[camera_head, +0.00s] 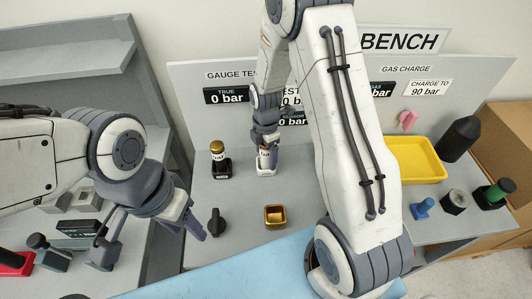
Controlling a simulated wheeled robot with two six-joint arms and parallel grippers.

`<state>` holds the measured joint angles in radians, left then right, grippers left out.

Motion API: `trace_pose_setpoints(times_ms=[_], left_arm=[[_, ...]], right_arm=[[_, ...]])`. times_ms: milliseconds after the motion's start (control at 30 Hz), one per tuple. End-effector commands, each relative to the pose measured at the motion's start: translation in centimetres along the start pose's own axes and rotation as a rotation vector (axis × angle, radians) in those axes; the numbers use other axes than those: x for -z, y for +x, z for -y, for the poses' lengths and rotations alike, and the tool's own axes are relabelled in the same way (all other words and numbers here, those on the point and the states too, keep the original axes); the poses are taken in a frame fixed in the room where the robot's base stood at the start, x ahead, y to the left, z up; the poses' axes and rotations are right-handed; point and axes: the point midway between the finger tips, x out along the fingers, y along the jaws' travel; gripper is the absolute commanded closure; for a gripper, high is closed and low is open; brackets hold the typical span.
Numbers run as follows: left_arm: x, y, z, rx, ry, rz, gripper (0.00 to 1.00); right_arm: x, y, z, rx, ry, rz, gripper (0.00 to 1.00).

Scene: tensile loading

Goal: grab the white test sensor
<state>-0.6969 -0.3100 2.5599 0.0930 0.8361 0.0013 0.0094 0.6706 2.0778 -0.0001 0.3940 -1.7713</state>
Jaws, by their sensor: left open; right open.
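The white test sensor (264,161) stands upright in a white holder (266,172) on the grey bench, below the signs. My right gripper (268,150) reaches down over it from above, with its jaws open. The fingers overlap the sensor's top in this view. I cannot tell whether they touch it. My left gripper (193,223) is open and empty, at the bench's left front, well away from the sensor.
A dark sensor with a gold top (217,150) stands left of the white one.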

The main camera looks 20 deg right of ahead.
Motion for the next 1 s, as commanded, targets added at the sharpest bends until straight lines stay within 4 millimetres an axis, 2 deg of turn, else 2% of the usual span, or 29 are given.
trace_pose_setpoints(times_ms=[267,500,833,1000], left_arm=[[0.0,-0.1,0.0,0.0,0.0,0.0,0.5],[0.0,-0.1,0.0,0.0,0.0,0.0,0.5],[0.0,0.0,0.0,0.0,0.0,0.0,0.5],[0.0,0.4,0.0,0.0,0.0,0.0,0.5]], right_arm=[[0.0,0.4,0.0,-0.001,0.0,0.0,0.16],[0.0,0.4,0.0,-0.001,0.0,0.0,1.0],[0.0,0.2,-0.1,-0.002,0.0,0.0,1.0],[0.0,-0.7,-0.1,-0.005,0.0,0.001,1.0]])
